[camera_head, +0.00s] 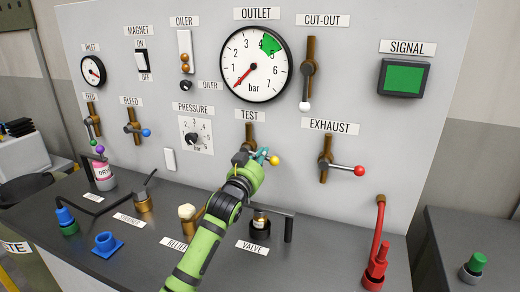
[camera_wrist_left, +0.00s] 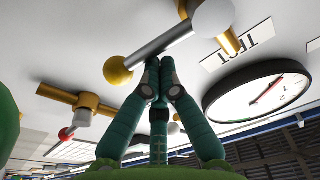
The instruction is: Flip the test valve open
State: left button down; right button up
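The test valve (camera_head: 249,135) is a brass pipe on the grey panel, under the TEST label (camera_head: 250,115). Its lever ends in a yellow knob (camera_head: 274,160) that points right and slightly down, across the pipe. My green left gripper (camera_head: 262,158) is at the lever and hides part of it. In the left wrist view, the silver lever (camera_wrist_left: 165,41) runs just past the tips of my left gripper (camera_wrist_left: 158,65). Its teal fingers are closed together at the tips, with nothing seen between them. I cannot tell whether they touch the lever. My right gripper is not in view.
The exhaust valve (camera_head: 325,158) with a red knob sits right of the test valve. The outlet gauge (camera_head: 254,64) is above, its needle near zero. The cut-out lever (camera_head: 307,85) hangs down. Fittings and a red hose (camera_head: 379,245) stand on the dark bench below.

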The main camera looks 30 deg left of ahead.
pick_arm(q)
jog(key=shift+f+m+h, duration=0.2)
jog(key=shift+f+m, duration=0.15)
jog(key=shift+m, duration=0.4)
jog(key=shift+f+m+h, duration=0.2)
jog(key=shift+f+m, duration=0.15)
jog(key=shift+m, duration=0.4)
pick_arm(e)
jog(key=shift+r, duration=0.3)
pick_arm(q)
jog(key=r+p, duration=0.1)
jog(key=d+r+p, duration=0.1)
jog(key=w+r+p, duration=0.1)
jog(key=p, duration=0.1)
jog(key=shift+d+r, duration=0.15)
jog(key=shift+r, duration=0.25)
jog(key=s+d+f+b, duration=0.1)
jog(key=s+b, duration=0.2)
jog(key=s, duration=0.6)
jog(key=shift+s+d+f, duration=0.3)
jog(key=shift+d, duration=0.05)
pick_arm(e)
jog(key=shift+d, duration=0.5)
